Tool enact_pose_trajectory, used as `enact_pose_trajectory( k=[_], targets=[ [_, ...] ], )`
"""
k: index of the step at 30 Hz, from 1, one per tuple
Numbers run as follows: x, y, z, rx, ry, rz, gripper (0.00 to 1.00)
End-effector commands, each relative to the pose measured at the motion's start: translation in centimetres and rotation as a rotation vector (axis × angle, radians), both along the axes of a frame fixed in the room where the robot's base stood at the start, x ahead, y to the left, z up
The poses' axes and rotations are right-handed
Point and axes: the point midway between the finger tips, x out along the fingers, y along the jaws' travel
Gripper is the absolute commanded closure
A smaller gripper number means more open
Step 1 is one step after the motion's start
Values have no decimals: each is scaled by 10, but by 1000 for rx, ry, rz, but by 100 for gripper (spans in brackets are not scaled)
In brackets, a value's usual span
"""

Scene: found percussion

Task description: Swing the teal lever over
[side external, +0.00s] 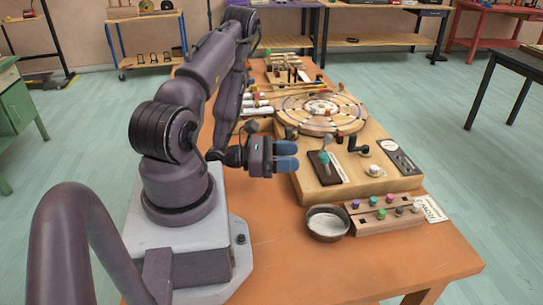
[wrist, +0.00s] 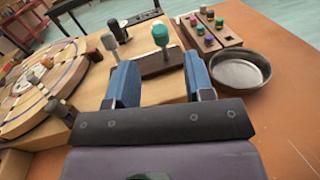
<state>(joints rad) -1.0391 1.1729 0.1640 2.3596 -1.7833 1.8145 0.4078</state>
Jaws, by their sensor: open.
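The teal lever (side external: 324,157) has a rounded teal knob and rises from a dark brown base plate (side external: 331,174) at the near left of the wooden board. In the wrist view the teal knob (wrist: 160,34) stands above its dark base (wrist: 163,63), just beyond the fingertips and roughly centred between them. My gripper (side external: 296,156) has two blue fingers spread apart with nothing between them. It is left of the lever in the side view, pointing at it, with a small gap. In the wrist view my gripper (wrist: 161,72) is open too. The lever's stem is partly hidden.
A grey-knobbed stalk (wrist: 109,42) stands close beside the teal lever. A black crank (side external: 358,146) and a large round wooden disc (side external: 322,112) share the board. A metal bowl (side external: 326,223) and a rack of coloured pegs (side external: 385,214) sit nearer the front edge.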

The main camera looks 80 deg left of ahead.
Motion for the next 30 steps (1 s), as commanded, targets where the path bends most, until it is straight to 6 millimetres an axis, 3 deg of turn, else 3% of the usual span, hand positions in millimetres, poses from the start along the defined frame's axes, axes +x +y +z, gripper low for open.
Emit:
enact_pose_trajectory(
  k=[3,9,27,30],
  targets=[
    [-23,5,0,-2,1,4,52],
    [-45,8,-1,0,2,0,52],
    [-49,9,0,-7,2,-2,52],
    [-51,1,-6,-43,44,-46,52]
  ],
)
